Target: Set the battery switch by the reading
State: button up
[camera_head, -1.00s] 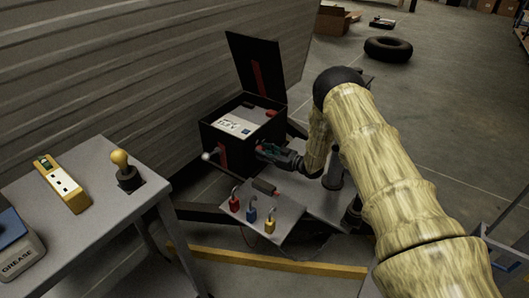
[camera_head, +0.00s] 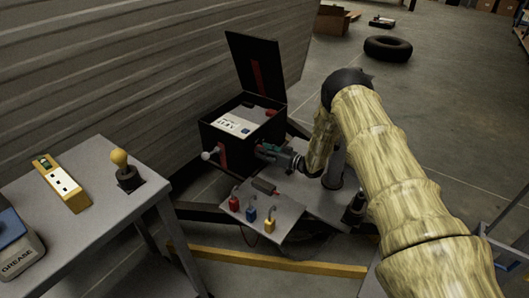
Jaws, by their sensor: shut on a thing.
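A black box (camera_head: 225,150) with its lid (camera_head: 256,75) standing open sits by the ribbed wall. A white panel with dark marks (camera_head: 234,124) shows inside it; the marks are too small to read. A red strip (camera_head: 222,157) and a lever with a pale ball end (camera_head: 208,155) are on its front. My gripper (camera_head: 268,151) is at the box's right front side, shut on a small part there that the fingers mostly hide. I cannot tell for sure whether that part is the battery switch.
A bench (camera_head: 100,205) at left carries a yellow meter-like device (camera_head: 62,185), a yellow-knobbed lever (camera_head: 120,160) and a grease container (camera_head: 17,250). A tyre (camera_head: 388,49) lies farther back.

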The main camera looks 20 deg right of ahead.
jog(key=shift+d+f, duration=0.1)
jog(key=o, duration=1)
jog(key=v, duration=1.2)
